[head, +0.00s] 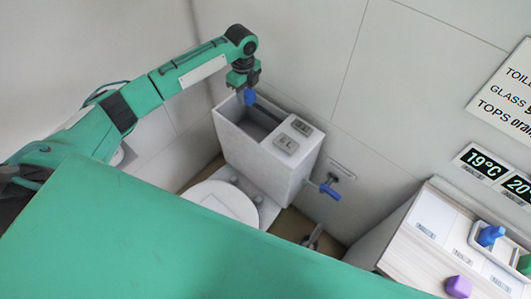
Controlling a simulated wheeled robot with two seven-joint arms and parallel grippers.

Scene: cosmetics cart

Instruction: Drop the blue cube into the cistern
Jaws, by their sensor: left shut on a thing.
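The grey-white cistern (255,160) stands against the wall behind the toilet. Its top is open on the left side, with a dark interior, and its right side carries two grey buttons (286,143). My left gripper (247,88) points down above the open part, near the cistern's back edge. It is shut on the small blue cube (250,98), which shows just below the fingers. I cannot tell exactly how high the cube is relative to the rim. My right gripper is not in view.
The white toilet lid (222,200) is below the cistern. A blue-handled valve (330,193) sticks out from the wall to the right. A cart (420,245) at the lower right holds a blue bottle (491,235) and a purple item (458,286).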

